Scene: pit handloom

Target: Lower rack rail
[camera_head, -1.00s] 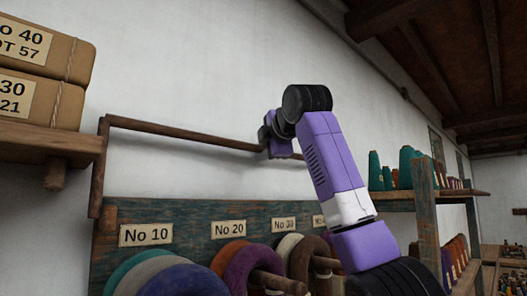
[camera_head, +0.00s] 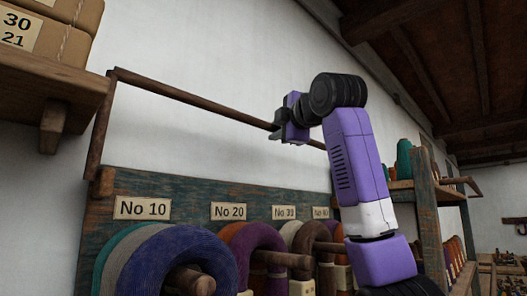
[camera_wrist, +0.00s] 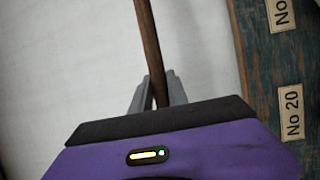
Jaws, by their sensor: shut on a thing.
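The rack rail (camera_head: 190,97) is a long brown wooden bar. A side arm (camera_head: 101,130) carries it at the left, rising from the upper left corner of the green board. The bar stands above the board's top edge. My gripper (camera_head: 277,126) is shut on the bar about midway along its visible length. In the wrist view the bar (camera_wrist: 148,45) passes between the two grey fingers (camera_wrist: 157,92). My arm hides part of the bar to the right.
The worn green board (camera_head: 190,186) below carries number labels and pegs with yarn rings (camera_head: 185,262). A shelf (camera_head: 40,85) with wrapped parcels (camera_head: 55,30) juts out at the left. A shelf post (camera_head: 428,205) with cones stands at the right, near my arm.

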